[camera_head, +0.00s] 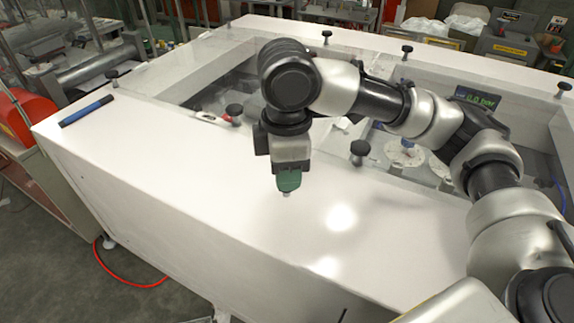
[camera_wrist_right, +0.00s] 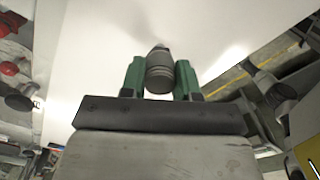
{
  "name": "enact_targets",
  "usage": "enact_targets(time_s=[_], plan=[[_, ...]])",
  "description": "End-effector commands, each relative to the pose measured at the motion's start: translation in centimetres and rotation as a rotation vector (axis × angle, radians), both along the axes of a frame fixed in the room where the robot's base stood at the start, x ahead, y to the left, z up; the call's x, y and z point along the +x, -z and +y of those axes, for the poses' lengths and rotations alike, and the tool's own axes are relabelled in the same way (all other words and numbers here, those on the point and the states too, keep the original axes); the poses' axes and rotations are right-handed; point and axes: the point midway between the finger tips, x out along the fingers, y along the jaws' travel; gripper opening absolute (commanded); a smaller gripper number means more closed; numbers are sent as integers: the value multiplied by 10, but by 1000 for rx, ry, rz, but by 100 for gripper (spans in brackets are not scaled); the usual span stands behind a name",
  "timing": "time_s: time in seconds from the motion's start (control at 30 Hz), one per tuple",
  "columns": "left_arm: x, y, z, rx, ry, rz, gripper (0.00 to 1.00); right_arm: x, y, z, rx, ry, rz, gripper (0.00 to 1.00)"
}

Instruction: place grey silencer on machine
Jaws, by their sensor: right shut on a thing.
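My right gripper (camera_head: 288,182) hangs over the white top of the machine (camera_head: 190,165) in the head view, pointing down. In the right wrist view, its two green fingers (camera_wrist_right: 160,80) are shut on the grey silencer (camera_wrist_right: 159,70), a small ribbed cylinder. In the head view only a small pale tip shows below the green fingers; the rest of the silencer is hidden. I cannot tell whether the tip touches the white surface. My left gripper is not in view.
A blue and black bar-shaped object (camera_head: 87,110) lies at the left of the white top. Black knobs (camera_head: 359,150) stand around the clear-covered openings behind my gripper. A display (camera_head: 476,98) stands at the right. The front of the white top is clear.

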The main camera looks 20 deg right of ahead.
Motion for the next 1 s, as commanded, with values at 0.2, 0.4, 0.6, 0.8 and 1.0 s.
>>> enact_targets(time_s=[0.2, 0.4, 0.6, 0.8, 1.0], plan=[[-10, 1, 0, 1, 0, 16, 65, 0, 1, 0, 1, 0, -3, 6], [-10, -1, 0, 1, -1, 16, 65, 0, 5, 0, 1, 0, -1, 32], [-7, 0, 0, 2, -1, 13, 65, 0, 5, 0, 1, 0, -1, 56], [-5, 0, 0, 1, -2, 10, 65, 0, 4, 0, 1, 0, -1, 56], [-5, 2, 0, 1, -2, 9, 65, 1, -11, 0, 1, 0, -4, 56]])
